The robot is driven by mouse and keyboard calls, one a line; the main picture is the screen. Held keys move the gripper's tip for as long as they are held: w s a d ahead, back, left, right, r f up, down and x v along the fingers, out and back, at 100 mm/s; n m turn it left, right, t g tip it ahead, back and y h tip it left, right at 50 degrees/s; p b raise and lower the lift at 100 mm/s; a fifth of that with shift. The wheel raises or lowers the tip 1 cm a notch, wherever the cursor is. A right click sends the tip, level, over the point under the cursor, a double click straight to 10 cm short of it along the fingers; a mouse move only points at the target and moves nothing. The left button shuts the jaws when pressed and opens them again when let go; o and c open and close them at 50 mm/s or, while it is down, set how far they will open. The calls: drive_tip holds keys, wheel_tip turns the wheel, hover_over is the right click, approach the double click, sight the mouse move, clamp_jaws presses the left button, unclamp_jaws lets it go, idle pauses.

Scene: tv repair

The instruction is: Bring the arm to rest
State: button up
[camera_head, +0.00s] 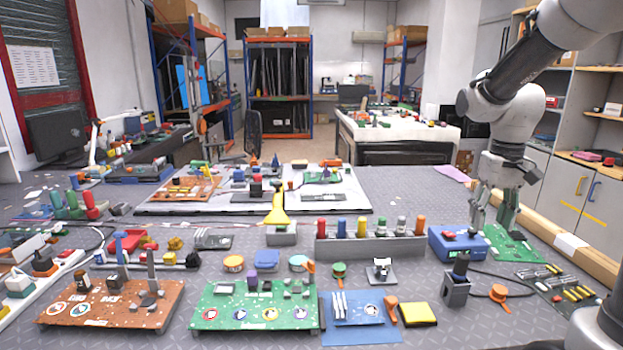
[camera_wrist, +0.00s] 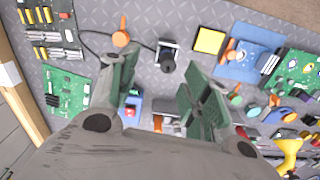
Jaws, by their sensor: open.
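My gripper (camera_head: 493,222) hangs from my arm at the right of the head view, fingers pointing down over the right part of the workbench. In the wrist view my gripper (camera_wrist: 160,78) has its two green-padded fingers spread apart, with nothing between them. Below it in the head view are a blue box (camera_head: 450,246) and a green circuit board (camera_head: 522,246); the fingers overlap the board's left edge, and I cannot tell the exact height above it. The green board also shows in the wrist view (camera_wrist: 72,108), left of the fingers.
A grey rack (camera_head: 375,247) of coloured handles stands left of my gripper. A dark holder (camera_head: 456,290), an orange spool (camera_head: 498,293) and a yellow pad (camera_head: 418,314) lie nearer. Large brown (camera_head: 110,306) and green boards (camera_head: 240,312) fill the front left. A wooden beam (camera_head: 575,250) edges the right.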

drive_tip(key=s+a+r+t, duration=0.1)
drive_tip(key=s+r+t, duration=0.1)
drive_tip(key=s, duration=0.7)
drive_tip(key=s+a+r+t, duration=0.2)
drive_tip(key=s+r, duration=0.1)
drive_tip(key=s, duration=0.6)
drive_tip(key=shift+r+n, duration=0.25)
drive_tip(key=shift+n, duration=0.15)
